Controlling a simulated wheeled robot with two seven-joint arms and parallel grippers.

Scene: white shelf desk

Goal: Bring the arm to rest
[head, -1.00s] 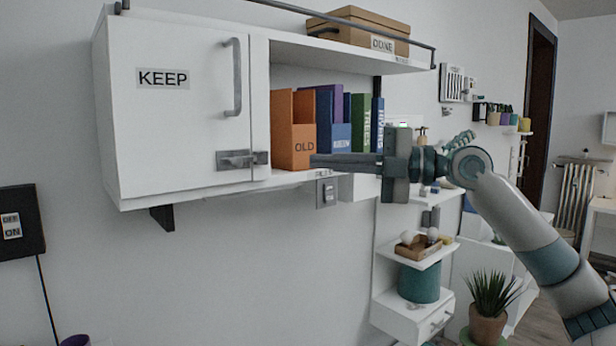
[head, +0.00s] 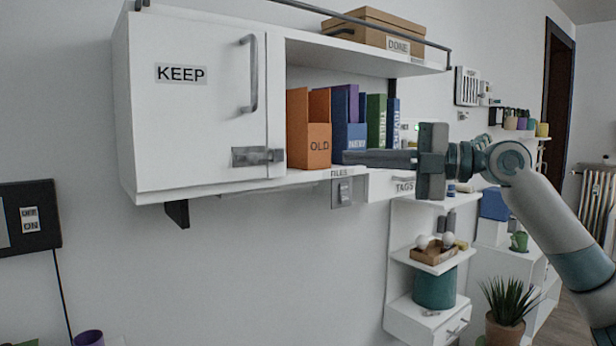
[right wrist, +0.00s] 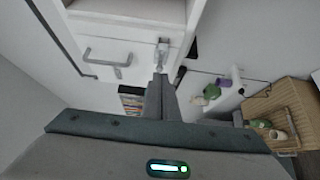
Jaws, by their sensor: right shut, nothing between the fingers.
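My right gripper (head: 350,157) is shut and empty. In the head view it points left, in front of the shelf's open part, by the lower edge of the blue "NEW" file box (head: 347,132). The orange "OLD" file box (head: 310,142) stands just left of its fingertips. In the right wrist view the gripper fingers (right wrist: 160,82) are together, pointing toward the latch of the white cabinet. The "KEEP" cabinet door (head: 196,110) is shut, with its latch (head: 256,156) across the door edge. My left gripper does not show.
A cardboard "DONE" box (head: 365,30) lies on top behind a rail. Books stand beside the file boxes. Below right are a small shelf with a tray (head: 433,254) and a potted plant (head: 505,300). A switch box (head: 28,220) hangs at left. The wall below the cabinet is clear.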

